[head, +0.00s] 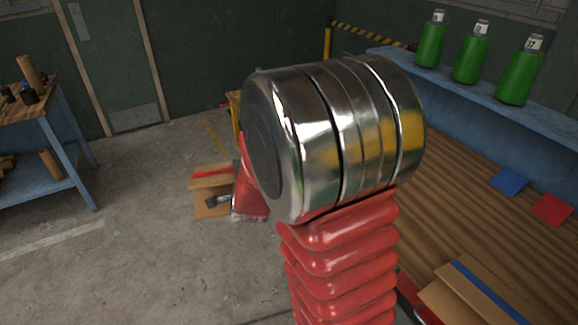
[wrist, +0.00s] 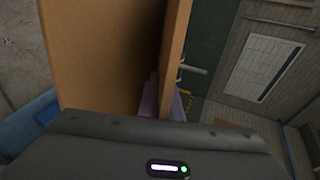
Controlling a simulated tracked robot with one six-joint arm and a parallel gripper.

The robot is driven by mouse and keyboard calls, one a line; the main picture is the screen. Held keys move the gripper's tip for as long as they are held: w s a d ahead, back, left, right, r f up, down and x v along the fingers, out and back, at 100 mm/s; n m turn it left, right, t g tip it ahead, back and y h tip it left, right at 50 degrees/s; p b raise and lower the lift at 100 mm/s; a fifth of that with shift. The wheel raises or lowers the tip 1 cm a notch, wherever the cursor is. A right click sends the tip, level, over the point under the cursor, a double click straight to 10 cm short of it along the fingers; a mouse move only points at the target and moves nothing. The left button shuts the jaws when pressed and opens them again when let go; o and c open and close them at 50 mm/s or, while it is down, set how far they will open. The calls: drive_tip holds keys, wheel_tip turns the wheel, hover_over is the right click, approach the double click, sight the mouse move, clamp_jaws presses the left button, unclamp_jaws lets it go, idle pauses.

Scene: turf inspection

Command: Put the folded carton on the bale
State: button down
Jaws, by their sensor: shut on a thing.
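My gripper (head: 218,201) is partly hidden behind my own arm in the head view. It is shut on a brown folded carton (head: 208,183) with a red stripe, held out over the floor side of the room. In the wrist view the carton (wrist: 100,55) stands large and close in front of my gripper, with a dark gap between its panel and a narrow brown edge. The exact grip on it is hidden. I cannot make out a bale for certain in either view; a small purple thing (wrist: 150,95) shows behind the carton.
A wooden-slatted surface (head: 450,190) at right holds another brown carton (head: 480,295) with a blue stripe, a blue square (head: 509,182) and a red square (head: 552,209). Three green bottles (head: 470,53) stand on a blue ledge. A blue workbench (head: 55,125) is at left. Grey floor lies open between.

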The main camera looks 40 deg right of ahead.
drive_tip(key=w+a+n+t+y, duration=0.1)
drive_tip(key=a+n+y, duration=0.4)
drive_tip(key=a, duration=1.3)
drive_tip(key=shift+w+f+y, duration=0.3)
drive_tip(key=shift+w+f, duration=0.05)
drive_tip(key=shift+w, duration=0.1)
drive_tip(key=shift+s, duration=0.1)
